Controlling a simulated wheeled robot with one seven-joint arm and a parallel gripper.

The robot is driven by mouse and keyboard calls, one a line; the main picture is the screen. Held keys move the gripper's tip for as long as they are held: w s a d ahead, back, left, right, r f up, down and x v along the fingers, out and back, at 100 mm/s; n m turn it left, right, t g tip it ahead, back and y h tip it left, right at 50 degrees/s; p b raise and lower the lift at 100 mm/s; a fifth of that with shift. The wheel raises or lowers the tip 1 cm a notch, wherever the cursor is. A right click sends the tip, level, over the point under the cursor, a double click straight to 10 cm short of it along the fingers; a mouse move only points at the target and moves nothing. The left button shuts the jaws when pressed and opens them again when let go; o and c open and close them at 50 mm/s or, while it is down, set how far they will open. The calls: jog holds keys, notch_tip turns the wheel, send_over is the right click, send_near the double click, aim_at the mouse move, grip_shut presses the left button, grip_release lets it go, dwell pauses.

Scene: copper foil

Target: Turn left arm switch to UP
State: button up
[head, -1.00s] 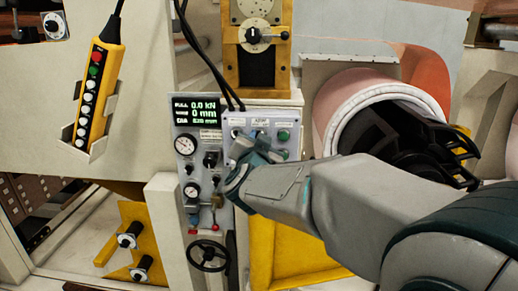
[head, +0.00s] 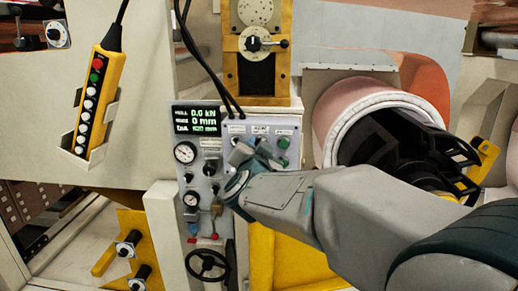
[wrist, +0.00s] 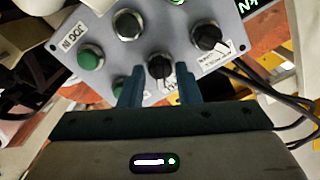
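The switch panel (head: 232,132) is a light grey box face with dark knobs and green buttons, partly hidden behind my gripper in the head view. In the wrist view, a black rotary knob (wrist: 160,68) with a pale mark sits between the tips of my gripper (wrist: 160,82). The fingers are apart, one on each side of the knob; I cannot tell whether they touch it. A second black knob (wrist: 208,38) with a white label is up and right of it. The labels are too small to tell which is the left arm switch. My gripper (head: 247,154) also shows in the head view.
Green buttons (wrist: 91,57) lie close to the left finger, one partly hidden beneath it. A gauge panel with a lit display (head: 195,119) stands left of the switches. Black cables (head: 212,70) hang above. A large pink and white cylinder (head: 335,110) is to the right.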

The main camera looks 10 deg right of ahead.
jog(key=v, duration=1.4)
jog(key=shift+w, duration=0.1)
jog(key=s+a+f+n+g+y, duration=0.1)
jog(key=a+f+n+g+y, duration=0.1)
jog(key=f+n+g+y, duration=0.3)
jog(key=s+a+f+n+g+y, duration=0.1)
jog(key=a+f+n+y, duration=0.1)
jog(key=f+n+y, duration=0.35)
jog(key=s+d+f+g+h, duration=0.5)
jog(key=s+d+f+g, duration=0.3)
jog(key=s+f, duration=0.2)
jog(key=shift+s+f+m, duration=0.2)
jog(key=shift+s+m, duration=0.25)
jog(key=shift+s, duration=0.55)
dwell(0.4)
